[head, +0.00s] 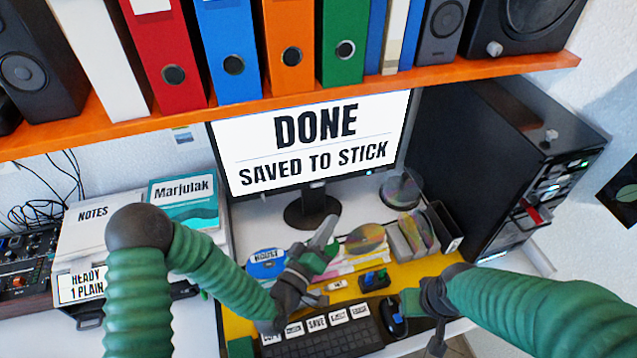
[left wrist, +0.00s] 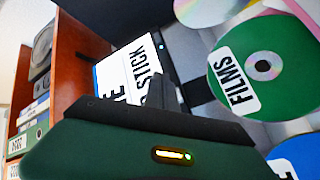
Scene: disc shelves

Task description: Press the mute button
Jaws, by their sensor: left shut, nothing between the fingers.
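I cannot pick out a button marked mute in either view. A row of labelled white keys (head: 316,323) runs along the back of the black keyboard (head: 330,340); one reads SAVE, and my left gripper and forearm cover part of the area at its left end. My left gripper (head: 325,234) is shut and empty, above the desk in front of the monitor stand, its tips pointing up toward the screen. In the left wrist view its dark fingers (left wrist: 165,92) show against the monitor. My right gripper (head: 437,338) is at the keyboard's right, beside the mouse; its fingers are not clear.
The monitor (head: 315,150) reads DONE, SAVED TO STICK. Discs, a green one marked FILMS (left wrist: 245,67), lie near my left gripper. A mouse (head: 394,318), a disc spindle (head: 402,188) and a PC tower (head: 490,170) stand right. An orange shelf (head: 300,100) overhangs the back.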

